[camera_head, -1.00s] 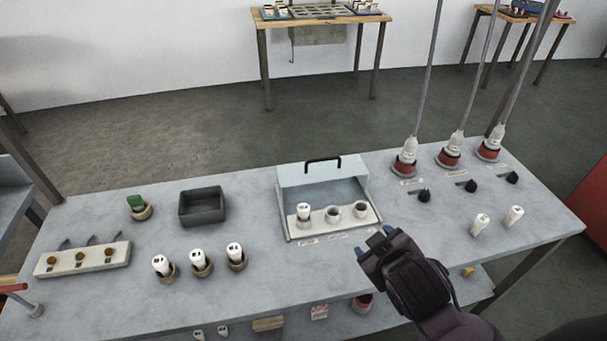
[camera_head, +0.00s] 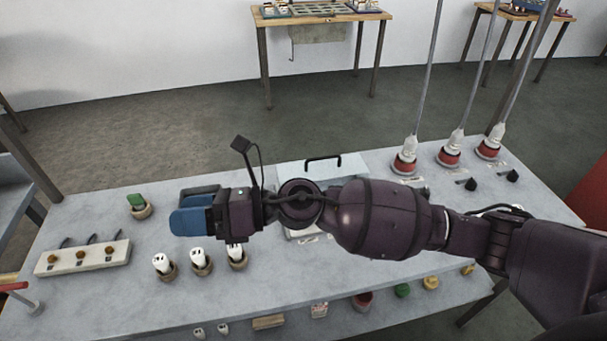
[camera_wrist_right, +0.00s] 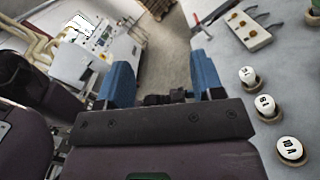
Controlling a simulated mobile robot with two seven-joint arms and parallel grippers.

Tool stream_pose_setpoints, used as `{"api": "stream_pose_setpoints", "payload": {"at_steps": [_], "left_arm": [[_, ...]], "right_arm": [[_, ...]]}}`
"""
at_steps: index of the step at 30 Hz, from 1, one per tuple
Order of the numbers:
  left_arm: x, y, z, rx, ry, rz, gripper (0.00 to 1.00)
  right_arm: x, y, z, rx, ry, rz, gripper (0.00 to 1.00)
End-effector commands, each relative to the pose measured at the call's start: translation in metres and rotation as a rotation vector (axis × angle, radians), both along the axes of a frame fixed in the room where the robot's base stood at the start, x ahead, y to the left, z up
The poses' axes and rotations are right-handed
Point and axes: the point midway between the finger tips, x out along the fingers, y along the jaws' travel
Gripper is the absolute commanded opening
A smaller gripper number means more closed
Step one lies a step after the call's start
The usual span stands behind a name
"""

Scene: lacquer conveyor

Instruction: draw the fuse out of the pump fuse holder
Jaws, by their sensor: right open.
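The fuse box (camera_head: 295,170) with a black lid handle (camera_head: 323,160) is mostly hidden behind my right arm in the head view. Its row of round holders, one with a white fuse a second ago, is covered. I cannot tell which holder is the pump one. My right gripper (camera_head: 190,222) is over the left half of the bench, its blue fingers pointing left. In the right wrist view the gripper (camera_wrist_right: 162,82) is open, with nothing seen between its fingers. My left gripper is not in view.
Several white fuses (camera_head: 162,263) stand in round cups in front of the gripper; they show in the wrist view (camera_wrist_right: 265,104). A green piece (camera_head: 136,201) in a cup and a pale switch block (camera_head: 82,258) are at left. Red-based cable plugs (camera_head: 405,160) stand at back right.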

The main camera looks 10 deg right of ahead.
Motion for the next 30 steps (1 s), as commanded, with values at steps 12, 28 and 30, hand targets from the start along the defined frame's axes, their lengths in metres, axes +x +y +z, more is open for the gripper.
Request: {"api": "stream_pose_setpoints", "payload": {"at_steps": [12,28,30], "left_arm": [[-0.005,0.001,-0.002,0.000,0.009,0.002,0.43],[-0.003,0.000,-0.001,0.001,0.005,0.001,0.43],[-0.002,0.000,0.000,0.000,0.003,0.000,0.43]], "right_arm": [[0.047,-0.078,-0.098,-0.867,-0.653,0.549,0.61],[0.133,-0.203,-0.093,-1.494,-0.827,0.826,0.61],[0.133,-0.203,-0.099,-1.492,-0.825,0.828,0.61]]}}
